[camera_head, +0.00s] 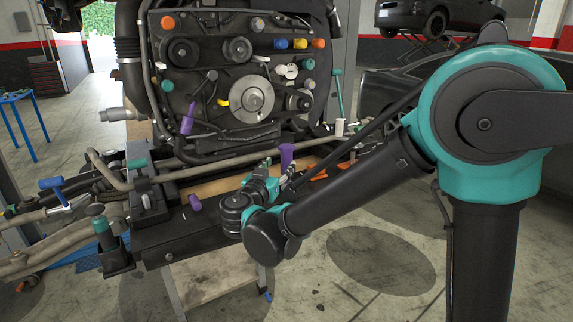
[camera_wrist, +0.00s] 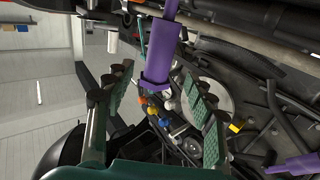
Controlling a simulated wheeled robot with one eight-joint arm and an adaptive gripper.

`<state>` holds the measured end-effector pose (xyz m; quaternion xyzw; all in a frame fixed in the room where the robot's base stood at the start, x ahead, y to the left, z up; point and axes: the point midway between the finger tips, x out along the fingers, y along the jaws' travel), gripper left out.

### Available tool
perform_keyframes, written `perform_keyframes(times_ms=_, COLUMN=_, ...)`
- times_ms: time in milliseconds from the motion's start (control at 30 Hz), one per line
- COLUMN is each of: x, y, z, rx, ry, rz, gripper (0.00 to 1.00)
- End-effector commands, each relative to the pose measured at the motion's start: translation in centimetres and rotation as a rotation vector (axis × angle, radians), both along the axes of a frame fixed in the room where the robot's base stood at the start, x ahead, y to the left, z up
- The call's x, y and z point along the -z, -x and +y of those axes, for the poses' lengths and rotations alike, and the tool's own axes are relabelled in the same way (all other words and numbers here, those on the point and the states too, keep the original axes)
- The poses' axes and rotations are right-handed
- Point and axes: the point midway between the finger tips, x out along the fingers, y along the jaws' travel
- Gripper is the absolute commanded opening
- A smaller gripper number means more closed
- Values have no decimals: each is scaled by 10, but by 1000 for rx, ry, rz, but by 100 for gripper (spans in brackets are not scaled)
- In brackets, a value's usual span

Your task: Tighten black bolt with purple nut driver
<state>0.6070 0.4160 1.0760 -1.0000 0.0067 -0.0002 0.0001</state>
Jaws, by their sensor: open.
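My gripper (camera_wrist: 157,78) is open, with its two fingers spread in the wrist view. A purple tool-like piece (camera_wrist: 160,45) shows between and beyond the fingertips, and I cannot tell whether either finger touches it. In the head view a purple cylinder (camera_head: 286,157) stands just behind my gripper (camera_head: 283,175). Another purple-handled tool (camera_head: 187,119) is on the engine front, and a short purple piece (camera_head: 195,202) lies on the dark tray at left. I cannot tell for sure which is the nut driver. I cannot pick out the black bolt among the dark engine parts.
The engine (camera_head: 235,85) fills the upper middle, with coloured caps and pulleys. Pipes and hoses (camera_head: 110,180) crowd the left. A blue-handled tool (camera_head: 52,184) and a teal-topped tool (camera_head: 102,228) stand at left. Clear floor (camera_head: 380,270) lies at front right.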

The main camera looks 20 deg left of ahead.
Motion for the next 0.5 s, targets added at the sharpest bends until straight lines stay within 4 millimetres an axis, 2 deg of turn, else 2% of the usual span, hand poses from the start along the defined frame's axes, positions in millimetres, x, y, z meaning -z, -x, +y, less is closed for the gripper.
perform_keyframes(times_ms=100, x=0, y=-13, z=0, rx=1, ry=0, rz=0, gripper=55)
perform_keyframes(times_ms=367, x=1, y=-26, z=-1, rx=0, ry=0, rz=0, gripper=55)
perform_keyframes(times_ms=500, x=2, y=-45, z=-3, rx=2, ry=0, rz=0, gripper=55)
